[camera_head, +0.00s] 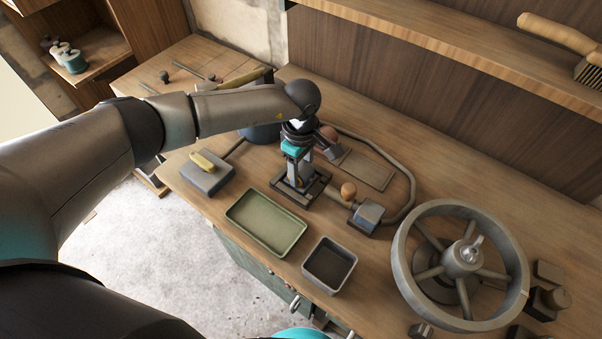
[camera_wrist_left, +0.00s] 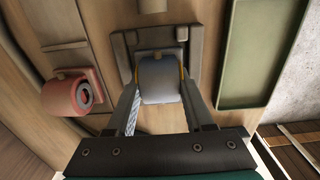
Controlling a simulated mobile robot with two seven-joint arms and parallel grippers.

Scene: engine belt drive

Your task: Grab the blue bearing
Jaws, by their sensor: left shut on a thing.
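My left gripper (camera_head: 300,174) points down over the dark square base plate (camera_head: 316,188) on the workbench. In the left wrist view its two fingers (camera_wrist_left: 160,88) are shut on the blue bearing (camera_wrist_left: 158,78), a blue-grey rounded piece with thin yellow edges at its sides. The bearing sits between the fingers, above the dark bracket-like plate (camera_wrist_left: 194,45). In the head view the gripper mostly hides the bearing. I cannot tell whether the bearing touches the plate. My right gripper is not in view.
A green tray (camera_head: 237,210) and a dark square bin (camera_head: 348,262) stand near the front edge. A large spoked wheel (camera_head: 402,262) is at the right. A red hollow cylinder (camera_wrist_left: 60,98) lies beside the gripper. A grey block with a yellow top (camera_head: 208,181) is left.

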